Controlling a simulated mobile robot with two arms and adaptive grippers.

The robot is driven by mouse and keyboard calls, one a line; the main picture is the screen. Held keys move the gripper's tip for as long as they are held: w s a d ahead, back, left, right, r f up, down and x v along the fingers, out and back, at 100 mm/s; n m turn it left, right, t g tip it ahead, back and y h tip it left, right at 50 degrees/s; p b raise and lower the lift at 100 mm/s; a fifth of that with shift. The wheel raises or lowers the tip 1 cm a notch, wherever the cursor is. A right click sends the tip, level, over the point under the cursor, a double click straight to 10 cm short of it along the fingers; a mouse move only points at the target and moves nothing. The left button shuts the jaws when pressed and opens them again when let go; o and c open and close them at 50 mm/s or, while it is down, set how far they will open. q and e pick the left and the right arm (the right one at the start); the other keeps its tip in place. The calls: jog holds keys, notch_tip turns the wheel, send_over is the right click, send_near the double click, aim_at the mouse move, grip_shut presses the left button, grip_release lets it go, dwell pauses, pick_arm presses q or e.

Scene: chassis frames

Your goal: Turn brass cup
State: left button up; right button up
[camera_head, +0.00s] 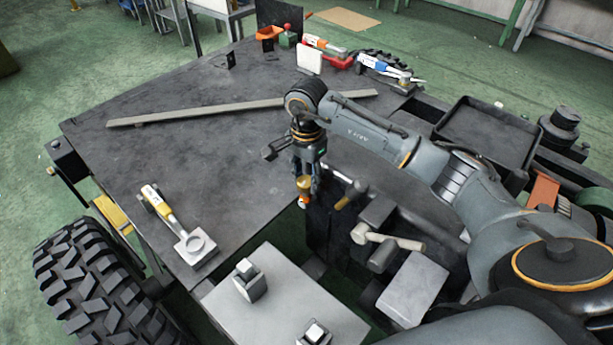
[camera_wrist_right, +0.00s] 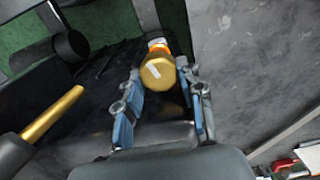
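The brass cup (camera_head: 304,184) is a small gold-coloured piece with an orange and white part below it, at the near edge of the dark table. It also shows in the right wrist view (camera_wrist_right: 158,74), its round face towards the camera. My right gripper (camera_head: 306,180) points down over it, one finger on each side. In the wrist view the fingertips flank the cup very closely; whether they touch it is unclear. My left gripper is in neither view.
The dark table (camera_head: 225,150) carries a long flat bar (camera_head: 240,106) and a yellow-handled tool (camera_head: 170,215). A hammer-like tool (camera_head: 388,240) and dark blocks crowd the right side. A pale platform (camera_head: 285,300) lies nearer. A large tyre (camera_head: 90,285) stands at lower left.

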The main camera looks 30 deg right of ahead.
aim_at(307, 180)
jog(key=shift+c, duration=0.7)
jog(key=shift+m, duration=0.8)
jog(key=o, duration=1.2)
jog(key=shift+r, duration=0.1)
notch_tip(307, 180, up, 12)
jog(key=shift+f, duration=0.1)
